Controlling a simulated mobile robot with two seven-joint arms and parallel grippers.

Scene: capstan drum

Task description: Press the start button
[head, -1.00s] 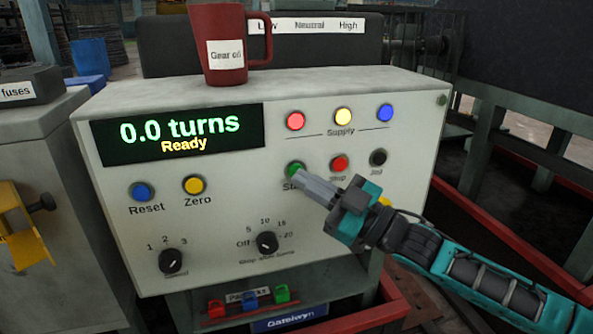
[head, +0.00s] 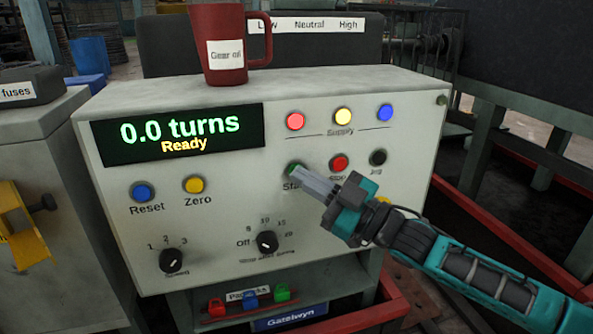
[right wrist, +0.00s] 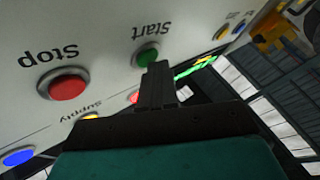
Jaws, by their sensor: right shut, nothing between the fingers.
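The green start button (head: 293,169) is on the white control panel (head: 230,225), partly hidden behind my right fingertips in the head view. My right gripper (head: 297,175) is shut and empty, its tips at the button's lower right. In the right wrist view the green button (right wrist: 147,55) shows beside the upside-down "Start" label, just beyond my finger ends (right wrist: 157,68). I cannot tell whether the tips touch it. The display (head: 180,134) reads "0.0 turns" and "Ready". My left gripper is not in view.
The red stop button (head: 339,162) and black Jog button (head: 378,158) sit right of the start button. Three supply lamps (head: 343,117) are above. A red mug (head: 222,45) stands on top. Blue Reset (head: 141,194) and yellow Zero (head: 193,184) buttons and two knobs are left and below.

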